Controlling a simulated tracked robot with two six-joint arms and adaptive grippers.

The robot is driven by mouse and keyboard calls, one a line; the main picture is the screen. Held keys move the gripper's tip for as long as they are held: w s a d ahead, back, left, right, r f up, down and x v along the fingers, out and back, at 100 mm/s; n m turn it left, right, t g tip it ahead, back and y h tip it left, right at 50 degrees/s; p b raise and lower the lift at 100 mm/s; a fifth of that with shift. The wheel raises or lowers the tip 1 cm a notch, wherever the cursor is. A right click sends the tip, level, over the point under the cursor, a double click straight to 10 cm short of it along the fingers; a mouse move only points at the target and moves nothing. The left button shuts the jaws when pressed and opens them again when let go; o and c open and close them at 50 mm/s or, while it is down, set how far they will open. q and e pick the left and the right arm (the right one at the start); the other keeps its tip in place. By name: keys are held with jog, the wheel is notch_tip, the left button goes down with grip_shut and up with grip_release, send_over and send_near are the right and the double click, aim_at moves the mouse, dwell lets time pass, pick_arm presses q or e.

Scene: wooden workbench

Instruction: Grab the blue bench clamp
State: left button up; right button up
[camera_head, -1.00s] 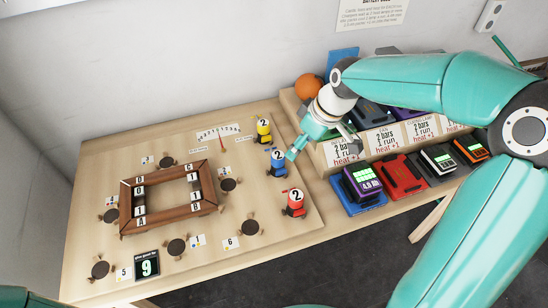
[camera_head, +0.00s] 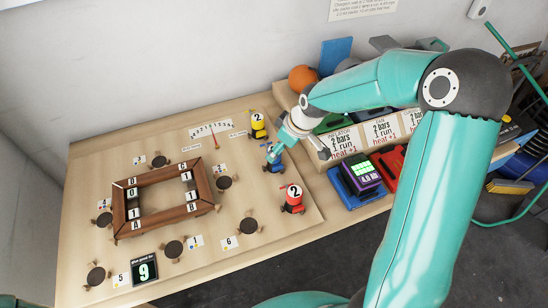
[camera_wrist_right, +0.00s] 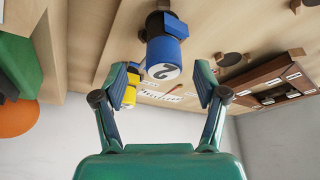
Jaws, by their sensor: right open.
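The blue bench clamp (camera_head: 273,167), with a white "2" label, stands on the board between a yellow clamp (camera_head: 258,125) and a red clamp (camera_head: 292,199). My right gripper (camera_head: 284,150) is at the blue clamp and hides its upper part in the head view. In the right wrist view, my right gripper (camera_wrist_right: 164,82) is open, with fingers apart. The blue clamp (camera_wrist_right: 163,50) lies just beyond the fingertips, roughly centred between them. The yellow clamp (camera_wrist_right: 130,92) shows behind the left finger. My left gripper is not in view.
A wooden frame (camera_head: 127,222) with lettered tags and several round dark knobs lie on the board to the left. A stepped shelf with battery-like blocks, including a purple one (camera_head: 361,174), stands at the right. An orange ball (camera_head: 302,78) is behind my wrist.

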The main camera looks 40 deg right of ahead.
jog(key=p+x, duration=0.1)
jog(key=x, duration=0.4)
jog(key=shift+s+a+f, duration=0.1)
jog(key=shift+a, duration=0.05)
grip_shut()
dwell(0.4)
